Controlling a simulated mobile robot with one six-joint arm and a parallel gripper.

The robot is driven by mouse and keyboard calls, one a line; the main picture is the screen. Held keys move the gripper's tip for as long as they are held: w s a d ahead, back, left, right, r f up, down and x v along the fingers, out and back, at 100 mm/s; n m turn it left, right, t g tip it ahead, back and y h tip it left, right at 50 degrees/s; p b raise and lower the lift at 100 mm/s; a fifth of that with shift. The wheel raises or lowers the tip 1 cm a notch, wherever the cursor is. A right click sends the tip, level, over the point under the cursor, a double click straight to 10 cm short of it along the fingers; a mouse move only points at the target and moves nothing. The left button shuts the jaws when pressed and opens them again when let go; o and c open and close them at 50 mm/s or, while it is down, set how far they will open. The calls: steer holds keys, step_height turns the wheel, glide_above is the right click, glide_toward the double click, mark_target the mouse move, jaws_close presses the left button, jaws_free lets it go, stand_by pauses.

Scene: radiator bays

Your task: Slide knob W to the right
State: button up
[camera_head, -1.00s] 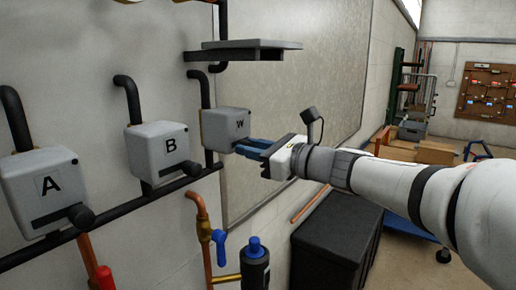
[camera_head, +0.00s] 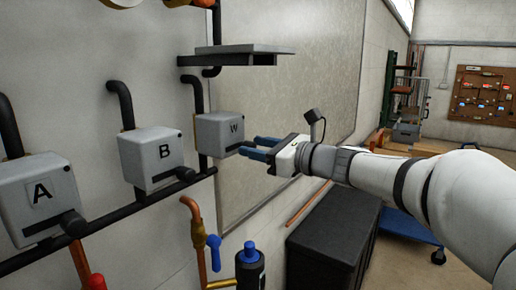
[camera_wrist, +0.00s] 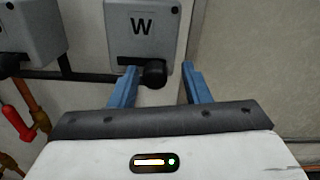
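Box W (camera_head: 220,134) is a grey wall box with a black "W" and a dark slot low on its front. In the wrist view box W (camera_wrist: 142,28) is ahead of me. Its black round knob W (camera_wrist: 155,74) sits at the slot's right end. My gripper (camera_wrist: 158,78) is open, its blue fingers on either side of the knob's line. The left finger is close to the knob and the right finger is well clear of it. I cannot tell whether any finger touches it. In the head view my gripper (camera_head: 250,148) is just in front of box W's lower right.
Similar boxes B (camera_head: 150,158) and A (camera_head: 38,198) stand to the left along a black pipe. A grey shelf (camera_head: 236,54) juts out above box W. Copper pipes with a blue valve handle (camera_head: 214,252) are below. A black chest (camera_head: 333,240) stands under my arm.

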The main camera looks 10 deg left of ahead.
steer(key=b+v, duration=0.2)
steer(key=v, duration=0.5)
steer(key=shift+s+d, duration=0.2)
steer(key=shift+d, duration=0.15)
steer(key=s+d+f+n+g+h, duration=0.25)
steer(key=s+f+n+h, duration=0.35)
steer(key=f, duration=0.6)
steer(key=s+d+f+n+g+h, duration=0.1)
steer(key=s+d+f+n+h, duration=0.9)
steer(key=s+d+f+n, duration=0.4)
steer(key=d+f, duration=0.2)
steer(key=d, duration=0.2)
steer(key=shift+s+d+f+n+h, duration=0.25)
steer(key=shift+s+f+n+h, duration=0.05)
steer(key=shift+f, duration=0.1)
